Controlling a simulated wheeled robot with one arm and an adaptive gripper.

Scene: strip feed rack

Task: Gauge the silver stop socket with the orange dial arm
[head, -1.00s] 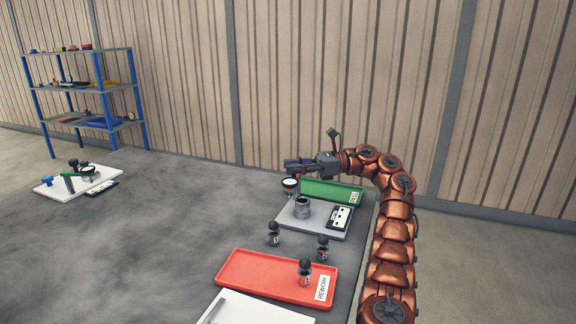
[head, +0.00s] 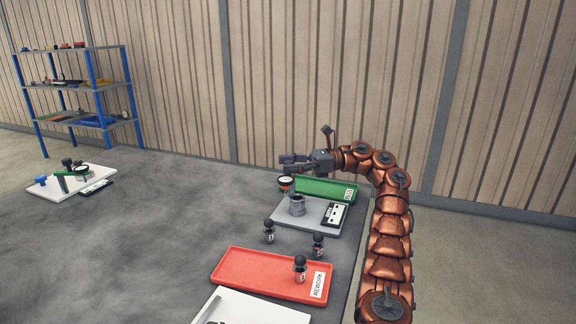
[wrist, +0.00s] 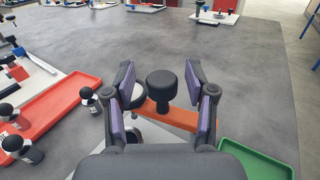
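The silver stop socket (head: 297,206) is an upright grey cylinder on a light grey plate (head: 318,229) in the head view. The dial (head: 286,184), with a white face and an orange band, stands just behind and left of it. In the wrist view the orange dial arm (wrist: 180,118) runs below a black knob (wrist: 161,84), with part of a pale round dial (wrist: 137,92) beside it. My gripper (wrist: 161,92) is open, its purple-padded fingers on either side of the knob with gaps visible.
A green tray (head: 312,188) lies behind the plate, and a red rework tray (head: 245,276) lies in front. Several black-knobbed plugs, one of them (head: 269,232), stand between or in the trays. A white board (head: 53,187) with tools is at far left. The middle tabletop is clear.

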